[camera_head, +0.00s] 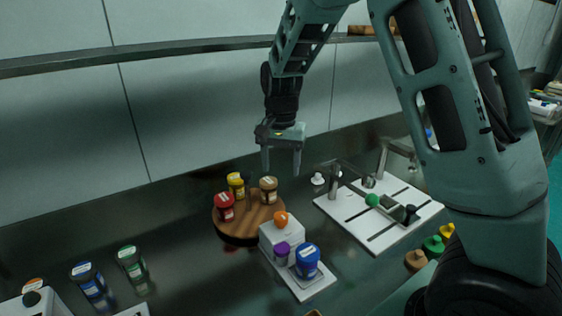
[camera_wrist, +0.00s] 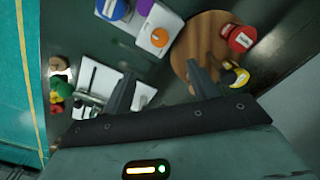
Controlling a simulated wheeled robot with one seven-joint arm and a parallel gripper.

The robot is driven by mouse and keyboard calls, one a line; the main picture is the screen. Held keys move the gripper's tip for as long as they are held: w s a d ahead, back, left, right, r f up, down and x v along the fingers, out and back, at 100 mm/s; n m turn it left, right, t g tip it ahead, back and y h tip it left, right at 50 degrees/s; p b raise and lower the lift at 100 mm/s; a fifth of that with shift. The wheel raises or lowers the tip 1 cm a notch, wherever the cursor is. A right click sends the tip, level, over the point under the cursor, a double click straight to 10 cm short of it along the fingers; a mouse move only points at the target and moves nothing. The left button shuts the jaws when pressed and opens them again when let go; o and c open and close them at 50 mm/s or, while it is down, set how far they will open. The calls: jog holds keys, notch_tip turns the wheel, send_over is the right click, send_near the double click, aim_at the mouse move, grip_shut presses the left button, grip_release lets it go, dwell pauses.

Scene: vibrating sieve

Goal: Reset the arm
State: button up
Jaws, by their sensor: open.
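My gripper (camera_head: 281,160) hangs from my arm above the back of the dark bench, with its fingers pointing down. It is open and empty, and its two fingers stand apart in the wrist view (camera_wrist: 158,88). Below it is a round wooden board (camera_head: 236,232) holding a red jar (camera_head: 225,207), a yellow jar (camera_head: 236,185) and a brown jar (camera_head: 268,190). The fingers appear apart from the jars. In the wrist view the red jar (camera_wrist: 238,38) and yellow jar (camera_wrist: 235,76) lie right of the fingers.
A white stepped stand (camera_head: 312,284) holds a blue jar (camera_head: 307,261), a purple cap (camera_head: 281,250) and an orange cap (camera_head: 281,219). A white slotted plate (camera_head: 378,238) with metal fixtures lies right. Dark jars (camera_head: 132,264) stand front left. A shelf (camera_head: 180,55) runs along the wall.

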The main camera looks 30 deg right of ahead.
jog(key=shift+r, duration=0.4)
jog(key=s+a+r+n+y, duration=0.1)
jog(key=s+a+r+n, duration=0.1)
jog(key=s+a+n, duration=1.2)
jog(key=s+a, duration=0.2)
jog(key=s, duration=0.4)
jog(key=s+a+f+n, duration=0.1)
jog(key=s+a+n, duration=0.2)
jog(key=s, duration=0.5)
jog(key=shift+s+a, duration=0.35)
jog(key=shift+a, duration=0.05)
